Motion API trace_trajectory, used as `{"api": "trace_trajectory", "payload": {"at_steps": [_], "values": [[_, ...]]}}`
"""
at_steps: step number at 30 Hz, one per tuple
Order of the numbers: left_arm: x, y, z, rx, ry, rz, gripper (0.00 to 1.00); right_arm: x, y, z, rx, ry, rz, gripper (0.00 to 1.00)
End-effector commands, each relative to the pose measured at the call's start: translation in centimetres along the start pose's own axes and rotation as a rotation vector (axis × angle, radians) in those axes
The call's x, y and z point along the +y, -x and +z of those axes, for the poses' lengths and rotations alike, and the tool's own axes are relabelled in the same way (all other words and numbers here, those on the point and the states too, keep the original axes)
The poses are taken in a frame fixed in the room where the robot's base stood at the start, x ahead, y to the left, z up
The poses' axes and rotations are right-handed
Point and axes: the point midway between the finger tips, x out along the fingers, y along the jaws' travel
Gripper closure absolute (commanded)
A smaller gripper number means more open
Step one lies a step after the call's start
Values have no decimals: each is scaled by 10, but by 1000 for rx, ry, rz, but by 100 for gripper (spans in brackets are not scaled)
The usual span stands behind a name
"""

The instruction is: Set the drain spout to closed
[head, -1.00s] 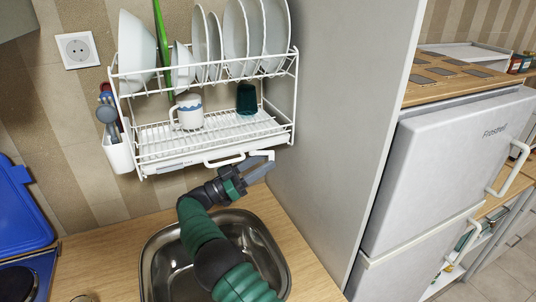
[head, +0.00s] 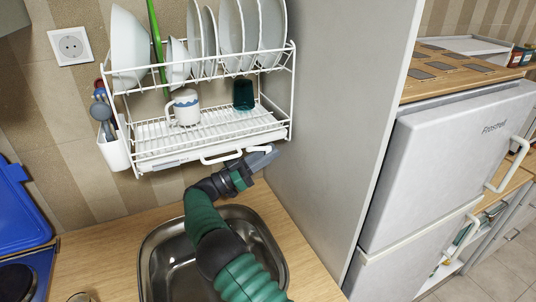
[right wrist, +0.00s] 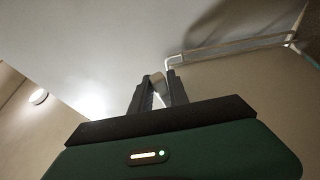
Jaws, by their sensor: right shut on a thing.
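The white drain spout (head: 256,149) sticks out at the lower front right of the dish rack (head: 213,128), beside a white bar loop (head: 221,156) under the drip tray. My right gripper (head: 266,155) is at the spout's end, its grey fingers shut on it. In the right wrist view, the two dark fingers (right wrist: 160,88) close on a small pale piece, and most of the spout is hidden. My left gripper is not in view.
The rack holds plates, a white mug (head: 186,107) and a dark green cup (head: 244,95). A steel sink (head: 163,262) lies below my right arm. A tall grey panel (head: 335,110) stands close on the right, with a fridge (head: 445,165) beyond.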

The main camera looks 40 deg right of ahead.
Motion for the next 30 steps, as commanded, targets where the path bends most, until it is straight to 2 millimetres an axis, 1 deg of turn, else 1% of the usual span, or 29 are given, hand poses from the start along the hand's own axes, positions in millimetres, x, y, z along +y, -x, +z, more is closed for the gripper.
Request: {"api": "trace_trajectory", "payload": {"at_steps": [5,12,15,18,26,27,30], "values": [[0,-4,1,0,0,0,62,-3,-2,3,-4,-31,-86,100],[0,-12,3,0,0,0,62,-16,-4,6,-5,-124,-311,100],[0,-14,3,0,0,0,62,-21,-3,6,-5,-151,-374,100],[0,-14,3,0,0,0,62,-23,-3,5,-5,-162,-399,100],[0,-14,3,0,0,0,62,-24,-3,4,-5,-163,-401,100],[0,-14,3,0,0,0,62,-24,-3,4,-5,-162,-401,74],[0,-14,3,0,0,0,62,-24,-3,4,-4,-162,-400,61]]}}
